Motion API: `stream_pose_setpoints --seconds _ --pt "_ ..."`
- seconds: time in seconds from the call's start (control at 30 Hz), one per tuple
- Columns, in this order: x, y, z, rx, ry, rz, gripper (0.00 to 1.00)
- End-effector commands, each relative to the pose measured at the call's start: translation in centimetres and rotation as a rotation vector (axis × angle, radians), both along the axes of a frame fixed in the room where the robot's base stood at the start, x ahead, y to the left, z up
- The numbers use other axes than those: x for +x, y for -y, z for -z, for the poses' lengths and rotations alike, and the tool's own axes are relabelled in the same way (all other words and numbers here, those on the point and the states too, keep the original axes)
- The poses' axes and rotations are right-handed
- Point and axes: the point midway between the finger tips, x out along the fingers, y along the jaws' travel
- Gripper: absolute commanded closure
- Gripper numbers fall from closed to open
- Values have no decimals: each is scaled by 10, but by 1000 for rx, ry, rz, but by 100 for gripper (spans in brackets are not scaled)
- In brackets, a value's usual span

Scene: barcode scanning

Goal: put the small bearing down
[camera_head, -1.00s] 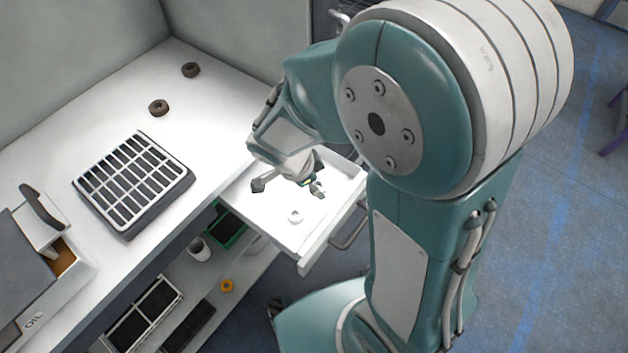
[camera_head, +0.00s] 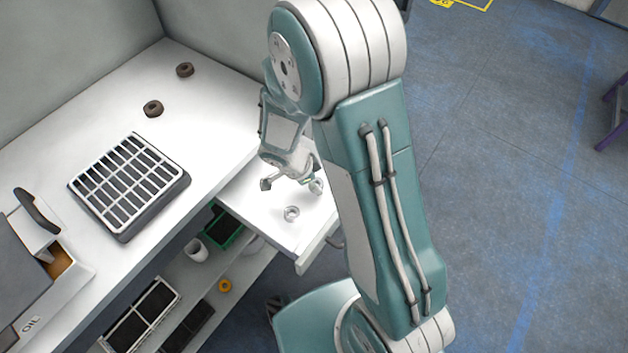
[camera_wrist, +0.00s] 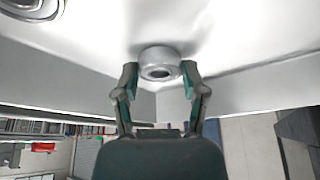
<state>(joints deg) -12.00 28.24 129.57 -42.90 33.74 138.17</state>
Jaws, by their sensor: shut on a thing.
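In the wrist view a small silver bearing (camera_wrist: 160,65) with a dark central hole sits between the two fingertips of my gripper (camera_wrist: 159,82). The fingers are closed against its sides. In the head view my gripper (camera_head: 291,183) is low over the pulled-out white drawer (camera_head: 258,205). A second silver bearing (camera_head: 291,213) lies in the drawer, just in front of the gripper. A ringed metal part also shows at the top left of the wrist view (camera_wrist: 35,8), cut by the edge. The gap under the held bearing is hard to judge.
On the white bench lie two dark rings (camera_head: 153,108) (camera_head: 184,69) and a slatted rack (camera_head: 128,182). A box marked OIL (camera_head: 40,290) stands at the left. A lower shelf holds a green bin (camera_head: 222,228), a white cup (camera_head: 196,247) and an orange ring (camera_head: 225,286).

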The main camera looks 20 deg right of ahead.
Motion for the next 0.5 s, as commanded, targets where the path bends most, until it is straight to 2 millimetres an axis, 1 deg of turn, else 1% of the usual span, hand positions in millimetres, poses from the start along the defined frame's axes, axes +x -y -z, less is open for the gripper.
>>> stream_pose_setpoints --seconds 0.17,0.2,0.23,0.27,0.5 --pt "0 0 2 -1 -1 0 94" --pt "0 0 2 -1 -1 0 27" --pt "0 0 2 -1 -1 0 14" --pt "0 0 2 -1 -1 0 11" --pt "0 0 2 0 -1 0 11"
